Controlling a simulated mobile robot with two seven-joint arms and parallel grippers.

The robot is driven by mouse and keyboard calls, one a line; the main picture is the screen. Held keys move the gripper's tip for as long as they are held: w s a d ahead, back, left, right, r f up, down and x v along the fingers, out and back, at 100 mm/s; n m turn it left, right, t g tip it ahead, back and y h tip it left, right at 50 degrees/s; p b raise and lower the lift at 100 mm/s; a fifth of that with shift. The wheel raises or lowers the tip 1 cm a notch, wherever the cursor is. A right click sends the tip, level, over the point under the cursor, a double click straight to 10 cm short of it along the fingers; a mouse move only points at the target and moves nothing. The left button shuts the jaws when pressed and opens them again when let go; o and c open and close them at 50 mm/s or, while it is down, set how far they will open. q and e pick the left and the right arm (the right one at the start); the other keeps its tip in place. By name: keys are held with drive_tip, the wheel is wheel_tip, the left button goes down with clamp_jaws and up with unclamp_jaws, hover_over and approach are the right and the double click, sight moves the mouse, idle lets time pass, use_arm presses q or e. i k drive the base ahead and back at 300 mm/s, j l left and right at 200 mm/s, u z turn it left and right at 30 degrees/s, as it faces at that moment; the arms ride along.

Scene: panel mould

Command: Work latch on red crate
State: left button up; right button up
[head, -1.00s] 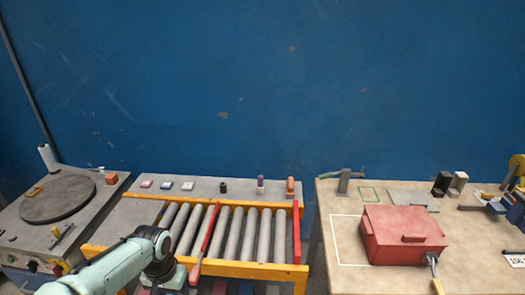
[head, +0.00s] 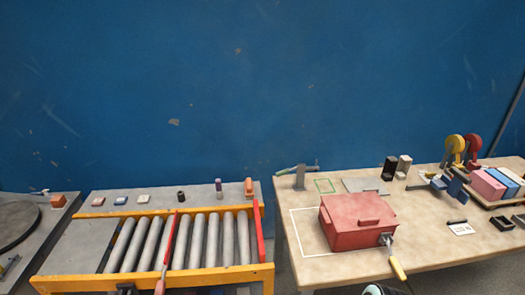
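The red crate (head: 345,238) sits on the beige table on the right with its lid down. A small raised red handle (head: 376,222) is on its lid. I cannot tell whether the latch is fastened. A sliver of my teal arm shows at the bottom edge below the crate. Neither of my grippers is in view.
A white outline (head: 301,236) is marked on the table (head: 440,250) beside the crate. A roller conveyor (head: 150,274) with yellow rails stands left, across a gap. Tape rolls (head: 455,147) and coloured boxes (head: 488,184) are at the right. The table in front of the crate is mostly clear.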

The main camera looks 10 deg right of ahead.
sight(399, 272)
drive_tip(key=l+z, duration=0.1)
drive_tip(key=z, duration=0.3)
drive_tip(key=l+z, duration=0.1)
drive_tip(key=z, duration=0.25)
drive_tip(key=l+z, duration=0.1)
drive_tip(key=z, duration=0.3)
drive_tip(key=k+j+z, duration=0.15)
drive_tip(key=i+j, duration=0.05)
drive_tip(key=j, duration=0.05)
